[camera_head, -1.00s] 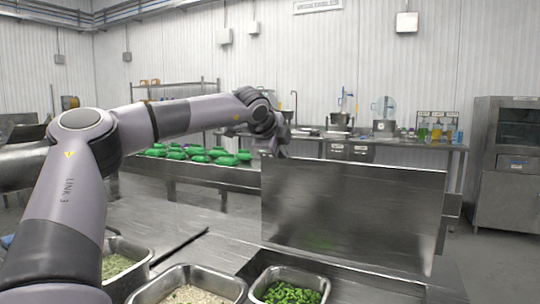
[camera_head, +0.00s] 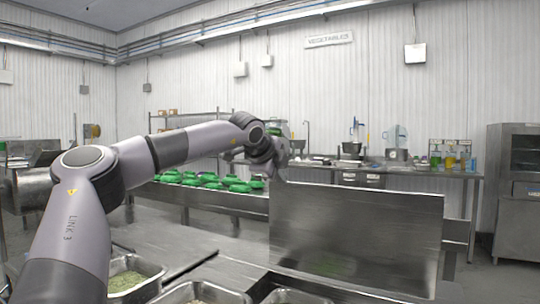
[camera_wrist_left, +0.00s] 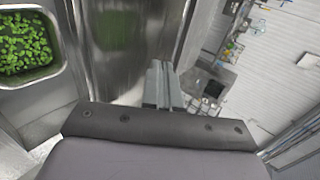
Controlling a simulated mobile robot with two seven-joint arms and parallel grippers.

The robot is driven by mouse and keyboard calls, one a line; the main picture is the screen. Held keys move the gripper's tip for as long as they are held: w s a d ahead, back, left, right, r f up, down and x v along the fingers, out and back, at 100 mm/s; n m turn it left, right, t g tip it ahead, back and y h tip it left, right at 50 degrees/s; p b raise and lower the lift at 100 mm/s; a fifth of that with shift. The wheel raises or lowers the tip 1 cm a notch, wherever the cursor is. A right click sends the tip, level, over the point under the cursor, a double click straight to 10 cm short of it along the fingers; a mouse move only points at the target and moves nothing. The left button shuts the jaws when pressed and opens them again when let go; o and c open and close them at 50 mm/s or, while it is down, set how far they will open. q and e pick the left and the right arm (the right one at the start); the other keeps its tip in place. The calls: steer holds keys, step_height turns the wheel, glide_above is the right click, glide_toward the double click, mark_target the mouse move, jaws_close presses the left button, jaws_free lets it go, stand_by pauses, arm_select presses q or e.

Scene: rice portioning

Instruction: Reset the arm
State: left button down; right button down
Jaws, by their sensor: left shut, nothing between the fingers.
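My left arm comes in from the left in the head view and bends over toward the upright steel panel (camera_head: 355,235). Its hand hangs by the panel's upper left corner, and its fingers are hard to make out there. In the left wrist view my left gripper (camera_wrist_left: 163,82) is shut and empty, with its two fingers together. It is above and apart from the steel surfaces. My right gripper is not in view.
Green items (camera_head: 205,180) lie on a table behind. A back counter holds bottles (camera_head: 450,160), and a steel cabinet (camera_head: 515,195) stands right.

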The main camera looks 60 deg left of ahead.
arm_select(q)
steer(key=r+v, duration=0.1)
steer(key=v, duration=0.7)
steer(key=shift+w+a+r+b, duration=0.2)
steer(key=shift+a+b, duration=0.1)
steer(key=shift+b, duration=0.15)
